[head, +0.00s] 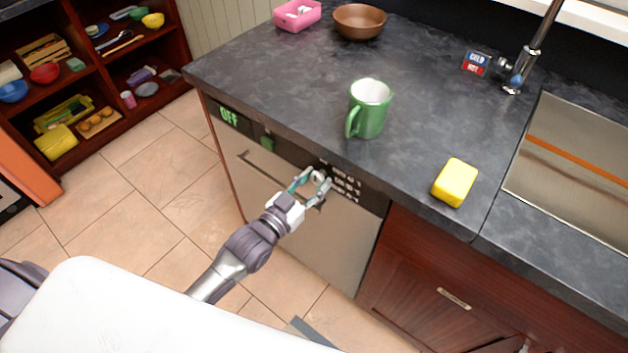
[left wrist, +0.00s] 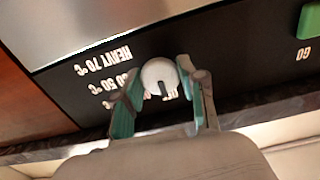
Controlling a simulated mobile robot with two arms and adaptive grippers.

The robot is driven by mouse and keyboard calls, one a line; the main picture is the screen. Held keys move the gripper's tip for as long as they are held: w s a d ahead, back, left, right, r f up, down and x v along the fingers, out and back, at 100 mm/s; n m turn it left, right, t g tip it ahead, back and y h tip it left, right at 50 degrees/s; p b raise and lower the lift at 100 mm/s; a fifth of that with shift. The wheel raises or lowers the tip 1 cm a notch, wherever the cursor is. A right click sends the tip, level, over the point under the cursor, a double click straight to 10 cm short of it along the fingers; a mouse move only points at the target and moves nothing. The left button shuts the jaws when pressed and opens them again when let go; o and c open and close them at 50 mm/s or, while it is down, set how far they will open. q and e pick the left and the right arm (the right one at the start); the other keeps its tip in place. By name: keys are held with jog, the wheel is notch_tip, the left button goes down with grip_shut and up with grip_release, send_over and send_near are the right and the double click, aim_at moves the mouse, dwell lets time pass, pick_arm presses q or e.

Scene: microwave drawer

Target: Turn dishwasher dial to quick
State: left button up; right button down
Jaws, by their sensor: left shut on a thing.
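The dishwasher (head: 285,225) is built in under the counter, with a black control panel along its top. Its round pale dial (left wrist: 160,76) shows in the left wrist view, with a dark mark on its lower edge, near a partly hidden label that seems to read OFF. Upside-down labels, including HEAVY 70 °C, lie left of it. My left gripper (head: 312,181) is at the dial, its teal-padded fingers on either side of it and shut on it; the dial is mostly hidden in the head view. The display (head: 230,117) reads OFF. My right gripper is out of view.
A green GO button (left wrist: 310,20) is on the same panel. The dishwasher handle (head: 275,176) runs below the panel. A green mug (head: 371,108) and a yellow sponge (head: 455,182) stand on the counter (head: 290,85) above. The sink (head: 580,165) is at right.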

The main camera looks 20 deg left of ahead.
pick_arm(q)
jog(key=shift+r+m+p, duration=0.1)
jog(key=shift+m+p, duration=0.35)
jog(key=shift+m, duration=0.35)
jog(key=shift+m+p, duration=0.45)
jog(key=shift+m, duration=0.75)
jog(key=m, duration=0.3)
jog(key=shift+m+p, duration=0.4)
jog(key=shift+m, duration=0.3)
jog(key=o, duration=1.1)
jog(key=shift+o, duration=0.2)
